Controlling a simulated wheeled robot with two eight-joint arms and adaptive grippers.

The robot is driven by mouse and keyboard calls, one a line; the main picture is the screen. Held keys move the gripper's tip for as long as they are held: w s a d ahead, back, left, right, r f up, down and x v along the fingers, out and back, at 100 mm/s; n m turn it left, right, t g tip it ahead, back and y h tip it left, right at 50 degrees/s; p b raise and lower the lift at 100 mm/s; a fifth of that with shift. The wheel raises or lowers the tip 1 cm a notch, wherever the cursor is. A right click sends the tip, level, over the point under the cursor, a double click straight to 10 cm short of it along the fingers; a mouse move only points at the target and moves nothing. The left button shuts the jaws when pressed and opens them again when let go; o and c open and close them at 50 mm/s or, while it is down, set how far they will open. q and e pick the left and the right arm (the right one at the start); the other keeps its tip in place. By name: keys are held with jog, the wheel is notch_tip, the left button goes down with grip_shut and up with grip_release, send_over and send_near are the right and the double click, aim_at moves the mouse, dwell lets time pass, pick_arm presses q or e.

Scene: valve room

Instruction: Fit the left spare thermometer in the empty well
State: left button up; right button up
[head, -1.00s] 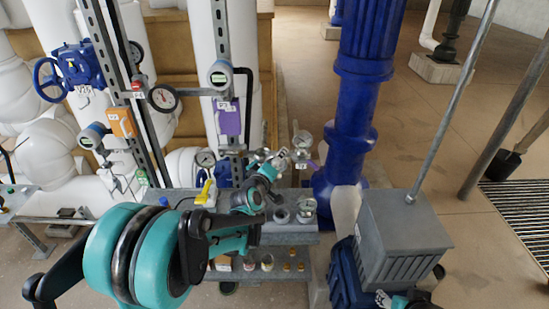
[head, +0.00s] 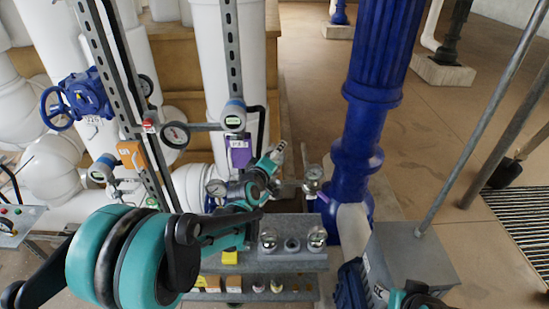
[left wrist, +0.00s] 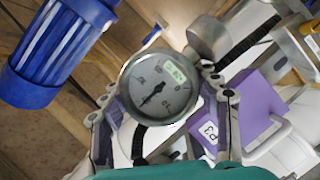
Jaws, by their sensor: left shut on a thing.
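My left gripper (head: 277,153) reaches toward the pipework, in front of and to the right of the purple P3 tag (head: 240,152). In the left wrist view its two fingers (left wrist: 165,110) are shut on a round dial thermometer (left wrist: 158,87). The empty well cannot be made out clearly. On the grey shelf (head: 240,261) stand two round glass-topped pieces, left (head: 268,240) and right (head: 317,238), with an open ring (head: 292,244) between them.
A thick blue column (head: 360,150) stands right of the gripper. Another round housing (left wrist: 207,38) is close behind the held dial. A grey motor box (head: 415,255) stands at the lower right.

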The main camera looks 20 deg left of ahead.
pick_arm(q)
jog(key=w+a+f+b, duration=0.1)
jog(key=w+f+b, duration=0.2)
jog(key=w+f, duration=0.1)
jog(key=shift+w, duration=0.2)
dwell(0.3)
jog(key=shift+a, duration=0.15)
dwell(0.7)
jog(key=shift+f+b, duration=0.2)
jog(key=shift+b, duration=0.15)
jog(key=shift+f, duration=0.25)
dwell(0.3)
jog(key=shift+f+b, duration=0.2)
jog(key=shift+b, duration=0.2)
